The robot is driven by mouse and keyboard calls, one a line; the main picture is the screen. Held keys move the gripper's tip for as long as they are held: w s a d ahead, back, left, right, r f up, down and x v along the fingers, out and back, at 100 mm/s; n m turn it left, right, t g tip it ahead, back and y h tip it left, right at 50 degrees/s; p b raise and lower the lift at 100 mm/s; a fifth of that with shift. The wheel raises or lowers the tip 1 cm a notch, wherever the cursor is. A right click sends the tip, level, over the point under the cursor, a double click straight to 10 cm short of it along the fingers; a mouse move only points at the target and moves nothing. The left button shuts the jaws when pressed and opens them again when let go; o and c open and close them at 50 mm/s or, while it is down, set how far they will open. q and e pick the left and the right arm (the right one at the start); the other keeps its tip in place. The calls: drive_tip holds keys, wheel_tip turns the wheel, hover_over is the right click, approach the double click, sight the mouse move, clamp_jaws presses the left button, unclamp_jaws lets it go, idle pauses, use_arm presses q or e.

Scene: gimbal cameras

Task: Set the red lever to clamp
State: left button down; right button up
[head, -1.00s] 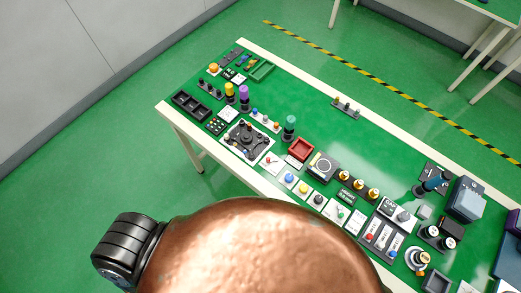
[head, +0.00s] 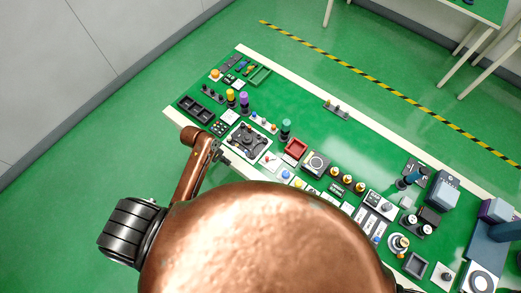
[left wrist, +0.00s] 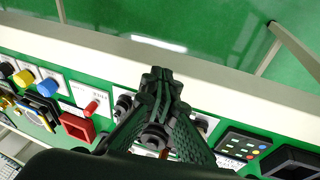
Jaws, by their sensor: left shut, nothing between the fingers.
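The likely red lever (head: 268,158) is a small red handle on a white plate beside the red tray in the head view. In the left wrist view the red lever (left wrist: 91,108) sticks out from its white plate, left of my fingers. My left gripper (head: 224,158) is at the table's near edge, left of the lever, beside the black-knobbed panel. In the left wrist view the left gripper (left wrist: 158,74) is shut and empty, apart from the lever. The plate's lettering is too small to read. My right gripper does not show.
The black-knobbed panel (head: 247,141) and the red tray (head: 295,148) flank the lever. A blue knob (left wrist: 47,87) and a yellow knob (left wrist: 23,78) stand close by. A teal-topped post (head: 286,127) rises behind. The table's back middle is mostly clear.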

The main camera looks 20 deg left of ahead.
use_arm(q)
drive_tip(key=shift+m+g+h, duration=0.3)
drive_tip(key=shift+m+h, duration=0.4)
drive_tip(key=w, duration=0.1)
drive_tip(key=w+d+r, duration=0.1)
drive_tip(key=w, duration=0.3)
drive_tip(key=shift+d+r, duration=0.2)
drive_tip(key=shift+r, duration=0.1)
drive_tip(key=w+d+r+m+g+h, duration=0.1)
drive_tip(key=w+d+r+m+h, duration=0.1)
drive_tip(key=w+r, duration=0.4)
drive_tip(key=shift+w+d+m, duration=0.3)
drive_tip(key=shift+w+d, duration=0.1)
drive_tip(key=shift+d, duration=0.05)
approach(271, 158)
drive_tip(key=f, duration=0.1)
drive_tip(key=w+a+f, duration=0.1)
drive_tip(key=f, duration=0.1)
drive_tip(key=w+a+f, duration=0.1)
drive_tip(key=shift+w+f+p, duration=0.15)
drive_tip(key=shift+f+p, duration=0.05)
drive_tip(key=shift+p, duration=0.2)
drive_tip(key=shift+s+d+r+p, duration=0.1)
drive_tip(key=shift+s+d+p, duration=0.55)
drive_tip(key=shift+s+d, duration=0.55)
drive_tip(key=shift+d, duration=0.25)
drive_tip(key=shift+a, duration=0.15)
